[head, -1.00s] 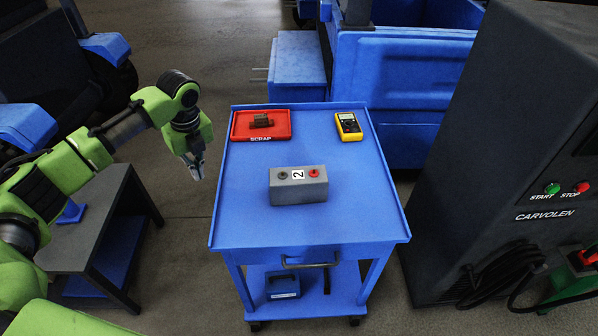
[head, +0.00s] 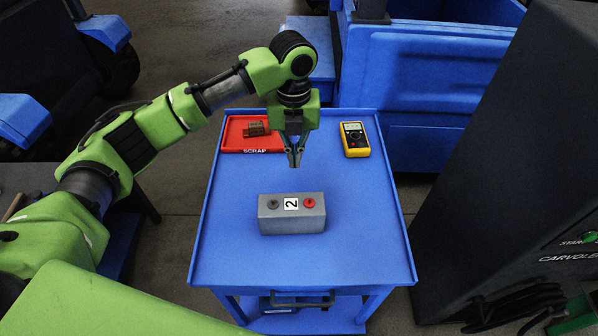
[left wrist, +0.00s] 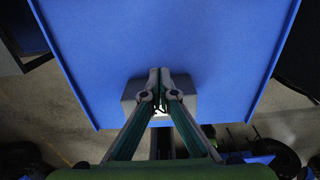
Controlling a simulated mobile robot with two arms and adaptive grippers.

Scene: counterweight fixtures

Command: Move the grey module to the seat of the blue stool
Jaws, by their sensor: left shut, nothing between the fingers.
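The grey module (head: 291,224) is a box with a dark knob, a red knob and a label "2" on top. It sits on the blue cart's top (head: 350,240), near the middle. My left gripper (head: 295,163) hangs above the cart, pointing down, shut and empty, behind and above the module and apart from it. In the left wrist view the gripper (left wrist: 160,75) covers much of the module (left wrist: 188,96). No blue stool is clearly recognizable; I cannot tell whether the blue surface behind the cart (head: 312,38) is its seat. My right gripper is not in view.
A red scrap tray (head: 232,134) holding a brown part (head: 256,129) and a yellow multimeter (head: 355,139) lie at the cart's back. A large blue bin (head: 430,80) stands behind. A dark cabinet (head: 510,190) stands at right. The cart has raised edges.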

